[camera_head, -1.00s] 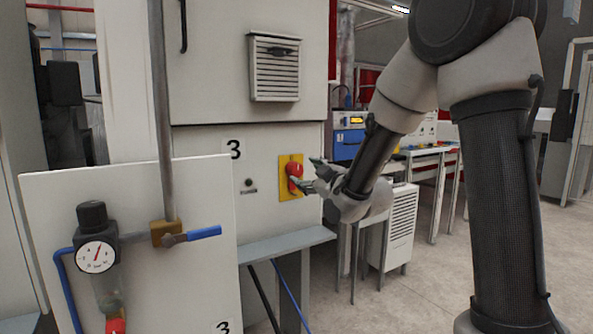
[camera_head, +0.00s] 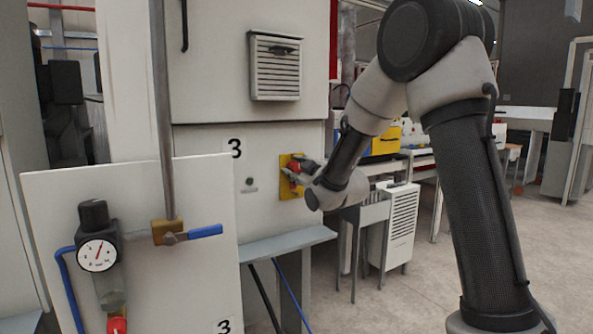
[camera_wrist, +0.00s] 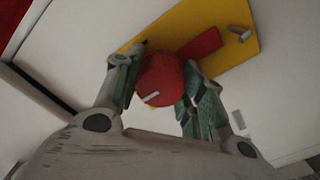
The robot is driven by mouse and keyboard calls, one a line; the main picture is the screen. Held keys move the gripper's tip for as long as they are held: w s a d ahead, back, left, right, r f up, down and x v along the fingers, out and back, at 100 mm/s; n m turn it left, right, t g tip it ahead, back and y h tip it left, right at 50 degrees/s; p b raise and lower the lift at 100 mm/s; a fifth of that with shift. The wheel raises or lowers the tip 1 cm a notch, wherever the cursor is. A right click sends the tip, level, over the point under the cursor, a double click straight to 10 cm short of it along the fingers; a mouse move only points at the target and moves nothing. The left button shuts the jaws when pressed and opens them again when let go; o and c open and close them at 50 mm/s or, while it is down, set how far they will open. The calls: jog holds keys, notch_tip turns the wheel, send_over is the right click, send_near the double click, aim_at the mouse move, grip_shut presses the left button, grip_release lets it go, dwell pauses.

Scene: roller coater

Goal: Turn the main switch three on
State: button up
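The switch numbered 3 has a round red knob (camera_wrist: 161,80) with a short red bar beside it on a yellow plate (camera_wrist: 240,32). In the head view the plate (camera_head: 287,187) is fixed to the white cabinet front, right of the printed 3. My gripper (camera_head: 296,168) is at the plate and partly hides the knob. In the wrist view my gripper's (camera_wrist: 163,77) two green-padded fingers lie on either side of the knob, with no clear gap to it. It looks shut on the knob.
A white panel (camera_head: 130,280) with a pressure gauge (camera_head: 97,254) and blue-handled valve (camera_head: 205,231) stands at front left. A grey ledge (camera_head: 285,243) runs below the switch. Tables and a small white cabinet (camera_head: 400,222) stand behind my arm. Floor shows at right.

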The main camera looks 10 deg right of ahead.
jog(key=shift+c, duration=0.8)
jog(key=shift+m, duration=0.3)
jog(key=m, duration=0.8)
jog(key=shift+d+m, duration=0.1)
jog(key=shift+m, duration=0.3)
jog(key=m, duration=0.4)
jog(key=shift+m, duration=2.3)
